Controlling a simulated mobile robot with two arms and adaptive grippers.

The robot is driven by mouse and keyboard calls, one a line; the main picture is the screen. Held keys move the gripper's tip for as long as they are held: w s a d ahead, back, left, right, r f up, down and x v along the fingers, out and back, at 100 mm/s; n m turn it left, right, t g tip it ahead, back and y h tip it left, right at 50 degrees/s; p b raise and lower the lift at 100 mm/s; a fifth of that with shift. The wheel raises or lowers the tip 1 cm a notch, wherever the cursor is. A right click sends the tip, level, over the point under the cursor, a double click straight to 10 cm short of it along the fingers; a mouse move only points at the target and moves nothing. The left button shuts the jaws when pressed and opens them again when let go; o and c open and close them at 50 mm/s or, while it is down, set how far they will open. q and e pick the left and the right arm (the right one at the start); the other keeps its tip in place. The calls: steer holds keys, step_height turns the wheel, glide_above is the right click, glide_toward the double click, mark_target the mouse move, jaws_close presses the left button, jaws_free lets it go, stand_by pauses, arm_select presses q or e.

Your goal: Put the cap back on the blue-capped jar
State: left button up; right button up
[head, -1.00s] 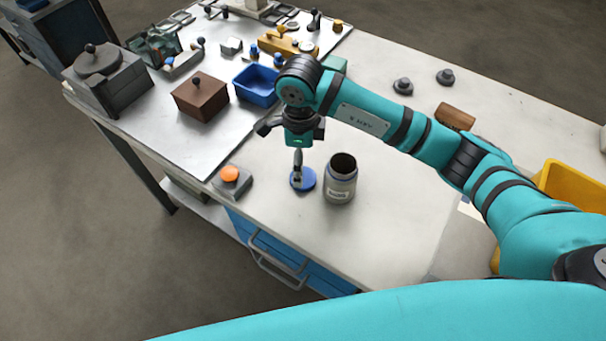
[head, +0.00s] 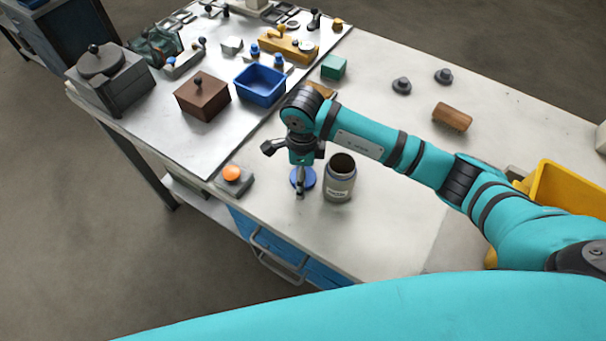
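The jar (head: 339,184) stands upright on the pale bench top. It is grey with a white label, and its dark mouth is open. The blue cap (head: 310,181) lies on the bench just left of the jar, apart from it. My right gripper (head: 300,190) points down over the cap, and its fingers cover part of it. The fingers are seen edge-on as one narrow strip, so I cannot tell whether they are open or shut, or whether they touch the cap. My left gripper is not in view.
A grey box with an orange button (head: 232,175) sits left of the cap near the front edge. A blue bin (head: 260,86), a brown lidded box (head: 202,97) and a teal block (head: 333,67) stand behind. A wooden block (head: 452,117) and yellow bin (head: 570,190) are right. Bench right of the jar is clear.

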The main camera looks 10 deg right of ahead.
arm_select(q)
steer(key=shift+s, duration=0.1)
arm_select(e)
steer(key=c, duration=0.9)
steer(key=shift+r, duration=0.1)
steer(key=shift+r+b, duration=0.3)
steer(key=shift+r, duration=0.15)
step_height(320, 180, up, 2)
steer(key=shift+w+r+b, duration=0.1)
steer(key=shift+b, duration=0.45)
arm_select(q)
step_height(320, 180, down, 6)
steer(key=b, duration=0.3)
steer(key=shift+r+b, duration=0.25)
steer(key=shift+b, duration=0.15)
arm_select(e)
steer(key=s+a, duration=0.1)
steer(key=s, duration=0.4)
steer(key=s+a+r, duration=0.1)
steer(key=s, duration=0.4)
steer(key=s+a, duration=0.2)
steer(key=s, duration=0.3)
steer(key=shift+s+r, duration=0.35)
steer(key=shift+r, duration=0.05)
